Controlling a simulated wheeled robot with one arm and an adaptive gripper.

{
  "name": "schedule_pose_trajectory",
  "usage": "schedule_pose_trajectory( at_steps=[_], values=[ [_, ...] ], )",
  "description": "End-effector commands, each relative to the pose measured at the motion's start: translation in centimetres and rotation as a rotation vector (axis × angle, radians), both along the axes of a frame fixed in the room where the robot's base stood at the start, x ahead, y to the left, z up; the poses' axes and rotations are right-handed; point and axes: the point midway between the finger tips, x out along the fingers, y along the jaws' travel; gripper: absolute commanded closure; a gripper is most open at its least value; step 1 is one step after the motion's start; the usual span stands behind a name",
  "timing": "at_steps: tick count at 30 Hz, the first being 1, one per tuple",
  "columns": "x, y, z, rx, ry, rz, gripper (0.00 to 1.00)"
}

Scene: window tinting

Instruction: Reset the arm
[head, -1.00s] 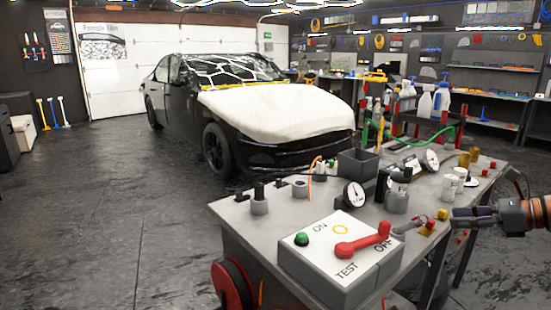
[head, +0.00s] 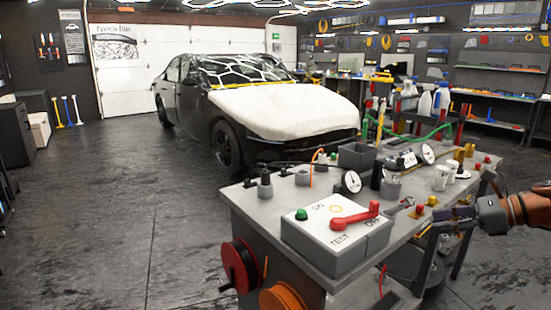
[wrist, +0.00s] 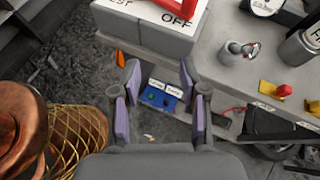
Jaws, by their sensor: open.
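My gripper (head: 436,226) is at the right in the head view, beside the right edge of the grey workbench (head: 290,205). In the wrist view my gripper (wrist: 160,80) has its two purple-padded fingers spread apart with nothing between them. It points down past the bench edge. Behind the gap, lower down, is a small blue box (wrist: 158,97) with labels. The white control box (head: 335,235) with a red lever and the words ON, TEST and OFF stands on the bench's near corner, apart from the fingers.
Gauges, a grey bin (head: 357,156), white cups (head: 441,177) and bottles crowd the bench. A red reel (head: 239,268) and an orange reel (head: 285,299) hang on its near side. A black car (head: 255,120) with a white-covered hood stands behind. The floor at left is open.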

Motion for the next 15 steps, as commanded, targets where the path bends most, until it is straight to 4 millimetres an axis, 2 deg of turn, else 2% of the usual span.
schedule_pose_trajectory(
  at_steps=[8,11,15],
  values=[
    [-0.5,8.5,-0.8,-0.140,-0.034,0.221,0.57],
    [-1.6,12.9,-1.6,-0.225,-0.057,0.348,0.57],
    [-4.4,18.9,-3.2,-0.354,-0.098,0.555,0.57]
  ],
)
